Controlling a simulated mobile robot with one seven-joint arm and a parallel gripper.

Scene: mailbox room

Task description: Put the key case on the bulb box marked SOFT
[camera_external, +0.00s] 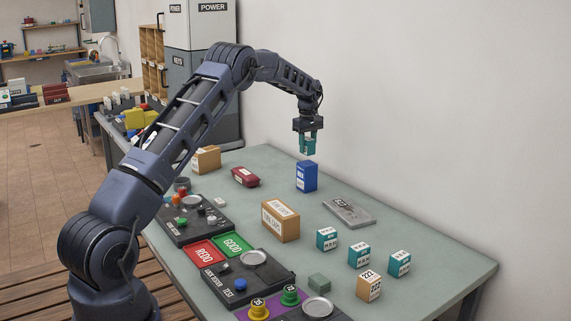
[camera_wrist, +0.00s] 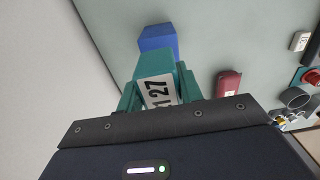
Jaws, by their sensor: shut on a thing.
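My gripper (camera_external: 308,143) is shut on a small teal block (camera_wrist: 155,65) with a white label reading about "1 27" in the wrist view. It may be the key case; no wording confirms this. My gripper holds it in the air above an upright blue box (camera_external: 306,177), apart from it. The blue box also shows beyond the held block in the wrist view (camera_wrist: 158,38), partly covered by it. The blue box has a white label, too small to read, so I cannot tell whether it says SOFT.
A dark red case (camera_external: 245,176) lies left of the blue box. A brown box (camera_external: 280,220) stands in front, with several teal boxes (camera_external: 327,239) and a tan box (camera_external: 369,286) to the right. A flat grey case (camera_external: 348,212) lies near the wall (camera_external: 430,120).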

